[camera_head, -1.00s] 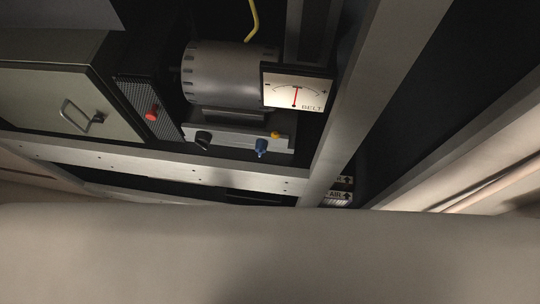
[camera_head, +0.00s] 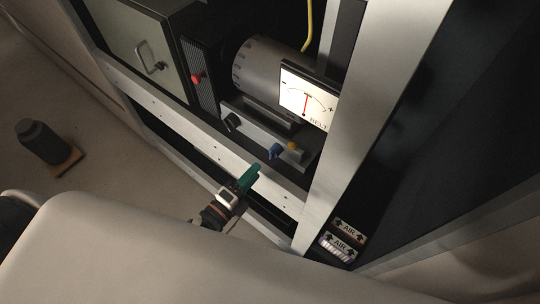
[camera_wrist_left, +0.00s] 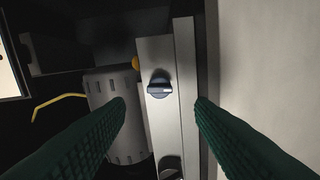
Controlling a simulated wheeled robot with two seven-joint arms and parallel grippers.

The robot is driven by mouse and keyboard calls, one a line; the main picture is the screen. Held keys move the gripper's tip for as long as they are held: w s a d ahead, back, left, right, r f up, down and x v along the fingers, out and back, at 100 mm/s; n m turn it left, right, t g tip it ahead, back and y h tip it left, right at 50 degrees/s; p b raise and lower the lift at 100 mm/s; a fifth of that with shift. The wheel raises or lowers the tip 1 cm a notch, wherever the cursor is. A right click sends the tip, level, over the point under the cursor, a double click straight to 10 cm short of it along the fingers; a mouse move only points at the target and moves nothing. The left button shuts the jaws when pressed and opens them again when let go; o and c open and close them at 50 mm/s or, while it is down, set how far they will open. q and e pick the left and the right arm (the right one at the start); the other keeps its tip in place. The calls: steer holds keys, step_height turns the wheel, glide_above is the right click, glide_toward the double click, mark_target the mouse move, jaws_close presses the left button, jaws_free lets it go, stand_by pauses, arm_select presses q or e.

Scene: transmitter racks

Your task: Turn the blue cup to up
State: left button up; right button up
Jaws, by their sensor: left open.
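No cup shows; the blue thing is a small knob (camera_head: 275,151) on a grey strip panel (camera_head: 245,126) under a motor-like cylinder. In the left wrist view the knob (camera_wrist_left: 159,88) looks dark blue-grey, with a pale line across it. My left gripper (camera_head: 253,170) has green fingers and is in front of the rack rail, apart from the knob. In the left wrist view its fingers (camera_wrist_left: 160,104) are spread, with the knob seen between them and nothing held. My right gripper is not in view.
A yellow-orange button (camera_head: 294,146) sits beside the blue knob and a black knob (camera_head: 234,122) at the panel's other end. A BELT gauge (camera_head: 307,98) is above. A metal rail (camera_head: 180,130) and upright post (camera_head: 375,100) frame the opening. A handled box (camera_head: 145,45) stands left.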

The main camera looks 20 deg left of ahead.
mark_target(270, 157)
arm_select(q)
steer(key=p+x, duration=0.1)
steer(key=x, duration=0.6)
steer(key=shift+w+d, duration=0.25)
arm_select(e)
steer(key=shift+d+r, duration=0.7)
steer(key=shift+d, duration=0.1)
arm_select(q)
steer(key=shift+c, duration=0.6)
steer(key=c, duration=0.8)
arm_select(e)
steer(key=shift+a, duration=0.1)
